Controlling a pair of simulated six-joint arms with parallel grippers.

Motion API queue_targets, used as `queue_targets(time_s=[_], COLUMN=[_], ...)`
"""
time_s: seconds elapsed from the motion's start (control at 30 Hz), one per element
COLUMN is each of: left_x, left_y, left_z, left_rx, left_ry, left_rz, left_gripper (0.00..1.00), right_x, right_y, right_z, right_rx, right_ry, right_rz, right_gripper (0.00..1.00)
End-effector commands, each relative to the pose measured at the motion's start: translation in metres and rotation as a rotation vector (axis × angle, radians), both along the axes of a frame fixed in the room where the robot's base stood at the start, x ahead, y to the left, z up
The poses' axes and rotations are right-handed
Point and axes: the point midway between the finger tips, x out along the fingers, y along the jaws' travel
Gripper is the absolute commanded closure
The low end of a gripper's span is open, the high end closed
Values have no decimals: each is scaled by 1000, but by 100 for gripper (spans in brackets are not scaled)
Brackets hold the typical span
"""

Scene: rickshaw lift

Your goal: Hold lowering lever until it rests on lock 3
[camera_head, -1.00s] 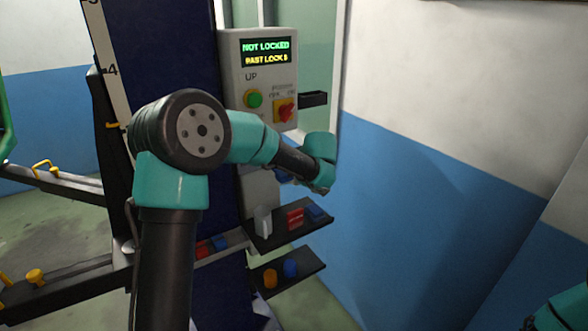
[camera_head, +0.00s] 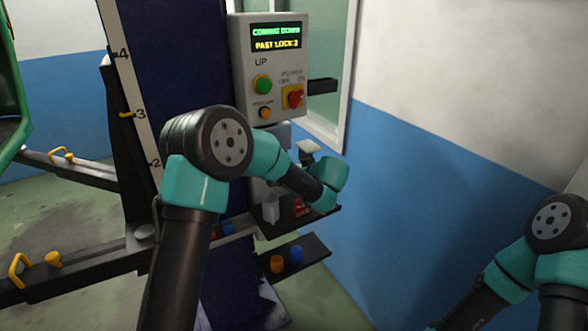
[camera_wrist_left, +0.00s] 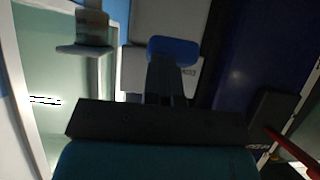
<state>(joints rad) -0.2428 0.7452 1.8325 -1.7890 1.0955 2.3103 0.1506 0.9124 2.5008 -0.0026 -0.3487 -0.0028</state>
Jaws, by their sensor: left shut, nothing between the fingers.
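In the left wrist view a blue pad (camera_wrist_left: 174,47), which looks like the lowering lever's grip, sits at the fingertips of my left gripper (camera_wrist_left: 166,80). The gripper is shut and empty, and seems to be against the pad; exact contact is unclear. In the head view my left forearm hides the gripper and lever. My right arm shows at the lower right, its gripper out of frame.
The control box (camera_head: 240,60) has a green UP button (camera_head: 262,84) and a red-yellow power switch (camera_head: 293,97). The blue column carries a white scale (camera_head: 130,80) marked 4, 3, 2. A lower shelf (camera_head: 312,249) holds orange and blue pieces. A wall stands to the right.

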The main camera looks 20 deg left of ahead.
Motion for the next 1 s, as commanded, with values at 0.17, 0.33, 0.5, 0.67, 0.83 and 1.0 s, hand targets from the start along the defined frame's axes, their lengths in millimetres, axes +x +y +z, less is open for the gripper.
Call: queue_targets(time_s=[0.17,0.33,0.5,0.67,0.83,1.0], left_x=[0,0,0,0,0,0], left_y=[0,0,0,0,1,1], left_z=[0,2,8,14,17,17], left_rx=[-1,-1,-2,-1,0,0], left_ry=[1,0,0,0,0,0], left_rz=[0,-1,0,1,1,3], left_gripper=[100,100,100,100,100,100], right_x=[0,0,0,0,0,0], right_y=[0,0,0,0,0,0], right_z=[0,0,0,0,0,0], right_rx=[0,0,0,0,0,0], right_ry=[0,0,0,0,0,0], right_rz=[0,0,0,0,0,0], right_gripper=[100,100,100,100,100,100])
